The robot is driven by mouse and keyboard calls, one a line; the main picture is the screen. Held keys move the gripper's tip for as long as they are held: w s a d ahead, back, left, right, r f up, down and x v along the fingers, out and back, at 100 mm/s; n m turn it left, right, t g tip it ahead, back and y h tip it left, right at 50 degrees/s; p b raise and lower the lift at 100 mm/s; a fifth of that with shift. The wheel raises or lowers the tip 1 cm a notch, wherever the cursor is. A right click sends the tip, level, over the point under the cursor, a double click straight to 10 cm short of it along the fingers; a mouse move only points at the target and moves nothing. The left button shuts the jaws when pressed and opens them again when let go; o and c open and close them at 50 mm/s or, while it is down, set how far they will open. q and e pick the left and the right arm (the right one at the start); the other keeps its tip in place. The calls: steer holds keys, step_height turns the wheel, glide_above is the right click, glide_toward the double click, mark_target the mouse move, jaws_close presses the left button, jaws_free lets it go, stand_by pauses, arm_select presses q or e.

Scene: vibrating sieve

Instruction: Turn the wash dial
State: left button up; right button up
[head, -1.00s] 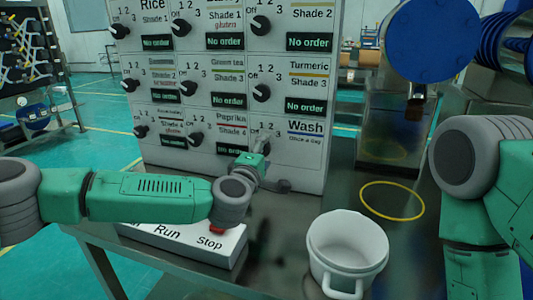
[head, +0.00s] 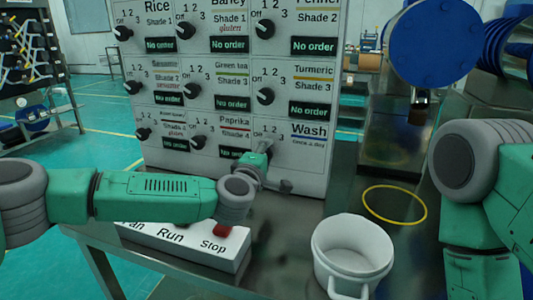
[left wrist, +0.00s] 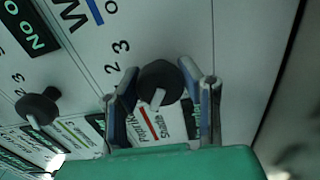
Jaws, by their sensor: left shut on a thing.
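The wash dial (left wrist: 160,78) is a round black knob with a pale pointer mark, on the white panel (left wrist: 255,40). In the left wrist view it sits between the two fingers of my left gripper (left wrist: 162,92), which is shut on it. In that view the pale mark faces the lower side, towards the palm. In the head view my left gripper (head: 262,152) reaches the panel just left of the Wash label (head: 309,131) and mostly hides the dial. My right gripper is out of view; only its arm shows at the right.
Other black dials (head: 264,96) and "No order" displays fill the panel. A box with Run and Stop labels (head: 190,243) and a red button (head: 222,230) lies under my left arm. A white pot (head: 352,235) and a yellow ring (head: 394,221) are on the table at right.

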arm_select(q)
steer(key=m+p, duration=0.2)
steer(key=m, duration=0.2)
steer(key=shift+f, duration=0.1)
steer(key=shift+m+p, duration=0.85)
steer(key=shift+m, duration=0.35)
steer(key=shift+a+f+m, duration=0.1)
steer(key=shift+f+m, duration=0.05)
steer(key=shift+m, duration=0.35)
steer(key=o, duration=1.2)
steer(key=shift+a, duration=0.1)
steer(key=shift+s, duration=0.1)
